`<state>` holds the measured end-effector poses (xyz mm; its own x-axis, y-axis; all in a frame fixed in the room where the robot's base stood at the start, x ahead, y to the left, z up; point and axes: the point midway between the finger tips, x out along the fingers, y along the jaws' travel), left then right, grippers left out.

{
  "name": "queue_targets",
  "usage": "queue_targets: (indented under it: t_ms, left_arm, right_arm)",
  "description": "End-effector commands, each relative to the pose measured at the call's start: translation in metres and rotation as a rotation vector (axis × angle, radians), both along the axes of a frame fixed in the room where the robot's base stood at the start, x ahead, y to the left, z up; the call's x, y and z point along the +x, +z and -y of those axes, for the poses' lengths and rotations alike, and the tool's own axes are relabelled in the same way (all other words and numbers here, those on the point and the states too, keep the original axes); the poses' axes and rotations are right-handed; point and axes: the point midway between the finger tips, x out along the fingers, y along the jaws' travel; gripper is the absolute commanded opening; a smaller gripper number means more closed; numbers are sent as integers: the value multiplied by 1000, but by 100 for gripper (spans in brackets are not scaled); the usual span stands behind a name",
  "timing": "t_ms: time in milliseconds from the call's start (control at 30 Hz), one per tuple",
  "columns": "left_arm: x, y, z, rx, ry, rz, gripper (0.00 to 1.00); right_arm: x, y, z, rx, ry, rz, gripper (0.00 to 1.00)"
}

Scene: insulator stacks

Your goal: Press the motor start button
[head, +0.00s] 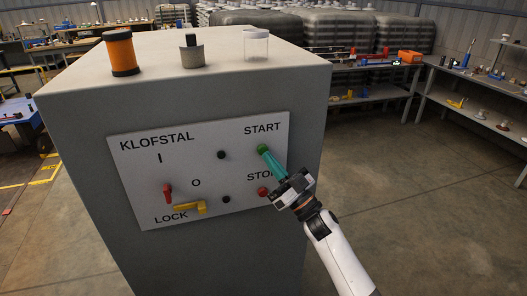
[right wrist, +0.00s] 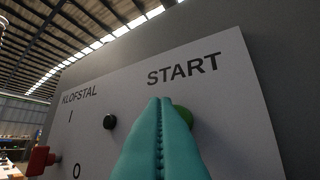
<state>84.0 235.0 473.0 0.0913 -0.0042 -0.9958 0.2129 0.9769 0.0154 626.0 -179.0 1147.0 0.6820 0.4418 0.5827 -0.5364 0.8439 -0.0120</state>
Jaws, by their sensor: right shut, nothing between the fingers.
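The green start button (head: 263,149) sits under the word START on the white panel (head: 135,171) of a grey cabinet. My right gripper (head: 267,156) is shut, with nothing between its teal fingers. Its tips are at the green button in the head view. In the right wrist view the fingers (right wrist: 161,104) partly cover the button (right wrist: 183,115), which shows just right of the tips. I cannot tell whether the tips touch it. The red stop button (head: 263,191) is below, partly behind the gripper. My left gripper is not in view.
The panel also has a red switch (head: 168,192), a yellow lock lever (head: 189,207) and two black knobs. An orange cylinder (head: 121,52), a grey piece (head: 191,52) and a clear jar (head: 256,45) stand on the cabinet (head: 85,235). Workbenches line the right; the floor between is open.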

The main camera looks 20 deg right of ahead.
Motion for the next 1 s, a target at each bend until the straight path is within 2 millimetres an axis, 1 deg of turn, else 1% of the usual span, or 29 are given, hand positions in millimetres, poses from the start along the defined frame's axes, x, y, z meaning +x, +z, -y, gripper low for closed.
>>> queue_targets:
  t_ms: [233, 1000]
  left_arm:
    - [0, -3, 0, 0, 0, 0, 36]
    - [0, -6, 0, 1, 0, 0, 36]
  right_arm:
    - [8, 0, 0, 0, 0, 0, 0]
    - [13, 0, 0, 0, 0, 0, 0]
